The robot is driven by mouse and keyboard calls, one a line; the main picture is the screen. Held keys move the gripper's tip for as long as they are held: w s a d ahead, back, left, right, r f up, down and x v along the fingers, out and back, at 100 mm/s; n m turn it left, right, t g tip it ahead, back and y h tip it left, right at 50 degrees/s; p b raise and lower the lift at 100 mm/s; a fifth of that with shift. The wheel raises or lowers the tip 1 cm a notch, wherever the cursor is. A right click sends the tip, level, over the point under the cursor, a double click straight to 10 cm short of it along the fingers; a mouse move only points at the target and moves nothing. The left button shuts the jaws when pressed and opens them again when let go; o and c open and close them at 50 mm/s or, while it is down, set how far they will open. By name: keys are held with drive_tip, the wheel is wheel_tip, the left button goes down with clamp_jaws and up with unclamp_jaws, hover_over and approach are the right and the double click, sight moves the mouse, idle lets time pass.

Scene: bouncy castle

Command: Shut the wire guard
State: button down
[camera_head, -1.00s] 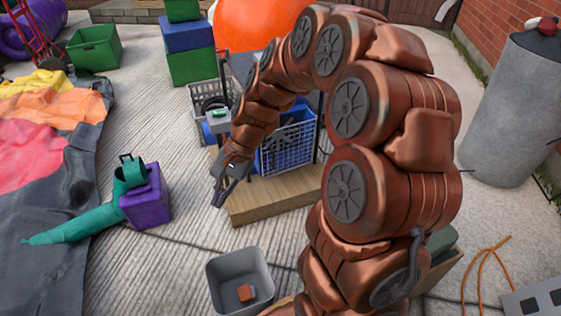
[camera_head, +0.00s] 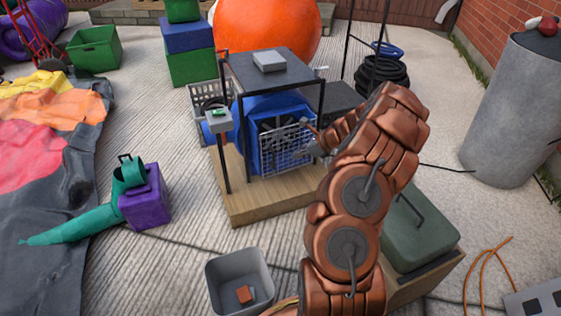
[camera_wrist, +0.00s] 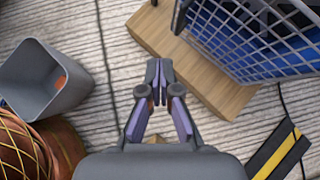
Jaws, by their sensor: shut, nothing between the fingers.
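The wire guard (camera_head: 286,152) is a pale grid at the front of the blue blower (camera_head: 243,118), inside a dark metal frame. Its gap to the blower is hard to judge. The grid also fills the upper right of the wrist view (camera_wrist: 257,38), with blue and dark parts behind it. My gripper (camera_head: 306,128) is at the guard's right side in the head view, partly hidden by my arm. In the wrist view my gripper (camera_wrist: 158,68) is shut and empty, its tips over the ground beside the wooden base. I see no clear contact with the guard.
The blower stands on a wooden base (camera_head: 250,207). A grey post with a small box (camera_head: 218,121) stands at its left. A grey bin (camera_head: 238,268) is in front, and a green case (camera_head: 418,235) lies right of my arm.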

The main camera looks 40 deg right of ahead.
drive_tip(key=w+a+f+m+b, duration=0.1)
drive_tip(key=w+f+b, duration=0.4)
drive_tip(key=w+f, duration=0.4)
drive_tip(key=shift+h+b, duration=0.3)
drive_tip(key=shift+w+a+m, duration=0.1)
drive_tip(key=shift+m, duration=0.2)
